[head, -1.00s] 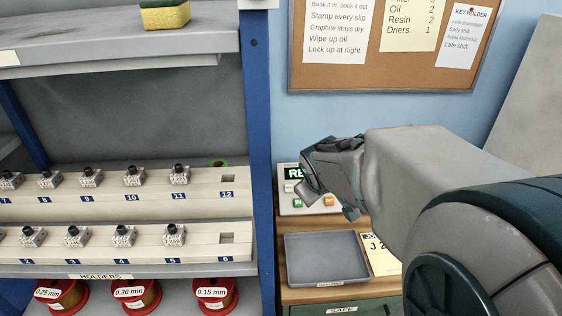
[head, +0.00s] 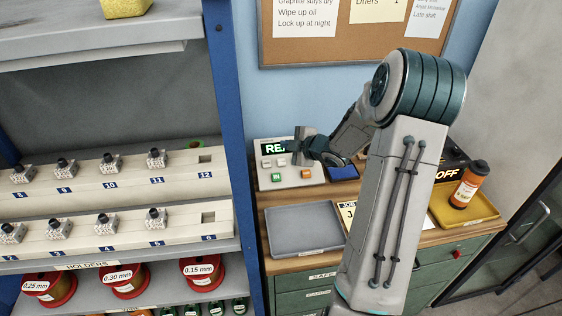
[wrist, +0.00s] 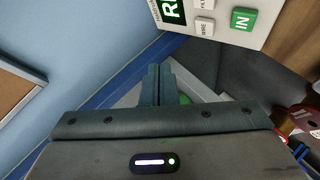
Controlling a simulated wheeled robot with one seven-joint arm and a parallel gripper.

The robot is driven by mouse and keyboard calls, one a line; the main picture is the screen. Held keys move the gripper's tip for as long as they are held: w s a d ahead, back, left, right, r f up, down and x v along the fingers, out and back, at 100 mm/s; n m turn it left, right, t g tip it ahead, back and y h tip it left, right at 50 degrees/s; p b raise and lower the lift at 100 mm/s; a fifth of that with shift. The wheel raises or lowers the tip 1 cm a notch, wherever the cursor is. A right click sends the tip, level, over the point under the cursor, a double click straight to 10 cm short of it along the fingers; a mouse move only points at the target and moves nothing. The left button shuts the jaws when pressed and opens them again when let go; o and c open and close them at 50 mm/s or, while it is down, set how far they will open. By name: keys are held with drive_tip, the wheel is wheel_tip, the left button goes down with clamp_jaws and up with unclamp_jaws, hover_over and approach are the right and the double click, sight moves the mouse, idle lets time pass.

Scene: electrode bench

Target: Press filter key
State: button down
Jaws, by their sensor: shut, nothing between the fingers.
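The control panel (head: 292,178) is a pale box on the wooden bench top, with a lit green display (head: 272,147). It has two small grey keys (head: 273,163), a green IN key (head: 277,178) and an orange key (head: 306,174). In the wrist view the panel is at the top right, with the IN key (wrist: 243,19), a grey key that seems marked WIRE (wrist: 204,28), and another grey key (wrist: 203,4) cut by the frame edge, its label not fully readable.
A blue-posted shelf (head: 228,120) with holders and wire spools stands at the left. A grey tray (head: 303,232) lies in front of the panel. A yellow tray (head: 478,214) with an orange bottle (head: 469,185) is at the right. A cork board (head: 345,52) hangs behind.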

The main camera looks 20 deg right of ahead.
drive_tip(key=b, duration=0.6)
approach(278, 159)
drive_tip(key=x, duration=0.2)
drive_tip(key=r+x, duration=0.1)
drive_tip(key=x, duration=0.2)
drive_tip(key=shift+w+a, duration=0.15)
drive_tip(key=shift+w, duration=0.05)
drive_tip(key=shift+f, duration=0.15)
idle(1.4)
drive_tip(key=shift+w+f+b, duration=0.15)
drive_tip(key=shift+f+b, duration=0.1)
drive_tip(key=shift+b, duration=0.05)
drive_tip(key=shift+w+f+b, duration=0.15)
drive_tip(key=shift+f+b, duration=0.15)
drive_tip(key=shift+f, duration=0.1)
idle(0.6)
drive_tip(key=shift+r, duration=0.1)
drive_tip(key=shift+s+r+p, duration=0.3)
drive_tip(key=shift+r+p, duration=0.15)
drive_tip(key=shift+r, duration=0.2)
drive_tip(key=shift+r, duration=0.1)
drive_tip(key=shift+s+a+r+p, duration=0.1)
drive_tip(key=shift+s+r+p, duration=0.2)
drive_tip(key=shift+r+p, duration=0.35)
drive_tip(key=shift+s+a+r+p, duration=0.1)
drive_tip(key=shift+s+r+p, duration=0.3)
drive_tip(key=shift+r, duration=0.45)
drive_tip(key=shift+s+r+p, duration=0.25)
drive_tip(key=shift+r+p, duration=0.25)
drive_tip(key=shift+r, duration=0.25)
